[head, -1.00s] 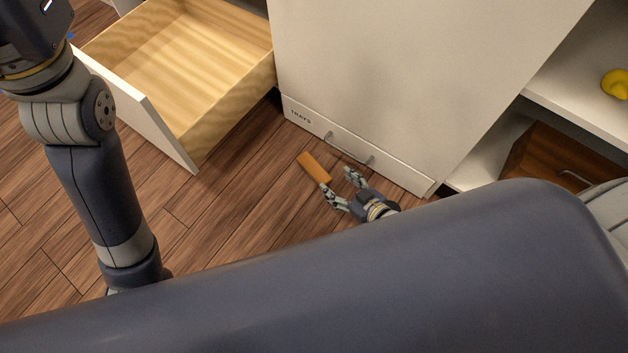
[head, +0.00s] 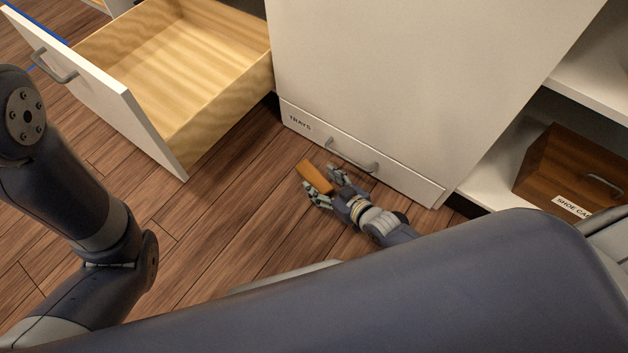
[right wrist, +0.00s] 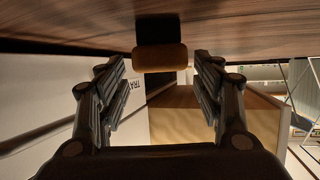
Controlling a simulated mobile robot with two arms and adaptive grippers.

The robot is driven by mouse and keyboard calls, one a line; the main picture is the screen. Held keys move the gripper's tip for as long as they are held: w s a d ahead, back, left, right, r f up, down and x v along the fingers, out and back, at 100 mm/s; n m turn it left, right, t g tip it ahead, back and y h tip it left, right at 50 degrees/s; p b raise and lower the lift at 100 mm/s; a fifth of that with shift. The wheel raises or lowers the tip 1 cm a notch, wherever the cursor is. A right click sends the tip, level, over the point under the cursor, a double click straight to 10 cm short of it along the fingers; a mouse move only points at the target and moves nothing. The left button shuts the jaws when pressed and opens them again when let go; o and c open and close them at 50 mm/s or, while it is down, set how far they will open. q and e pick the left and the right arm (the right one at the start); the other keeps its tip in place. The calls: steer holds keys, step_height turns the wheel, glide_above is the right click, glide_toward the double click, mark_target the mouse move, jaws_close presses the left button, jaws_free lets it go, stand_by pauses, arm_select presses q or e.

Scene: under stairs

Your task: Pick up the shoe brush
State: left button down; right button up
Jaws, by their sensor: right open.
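The shoe brush (head: 314,177) is an orange-brown block lying on the wooden floor in front of the trays drawer. In the right wrist view the brush (right wrist: 160,58) sits ahead, between and beyond my fingertips, with a dark part behind it. My right gripper (head: 319,180) is low by the floor at the near end of the brush. Its fingers (right wrist: 162,75) are spread apart, with nothing held between them. My left arm shows at the left of the head view, but its gripper is outside the picture.
A wooden drawer (head: 185,60) stands open at upper left. The shut trays drawer (head: 345,155) with a grey handle is just behind the brush. A brown shoe care box (head: 565,165) sits in the right shelf. Floor left of the brush is clear.

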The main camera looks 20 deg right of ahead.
mark_target(315, 177)
steer(key=b+x, duration=0.2)
steer(key=x, duration=0.1)
steer(key=shift+w+a+f, duration=0.1)
steer(key=shift+a+f, duration=0.05)
steer(key=shift+w+a+b, duration=0.15)
steer(key=shift+w+b, duration=0.25)
steer(key=shift+b, duration=0.05)
steer(key=shift+c, duration=0.2)
steer(key=c, duration=1.2)
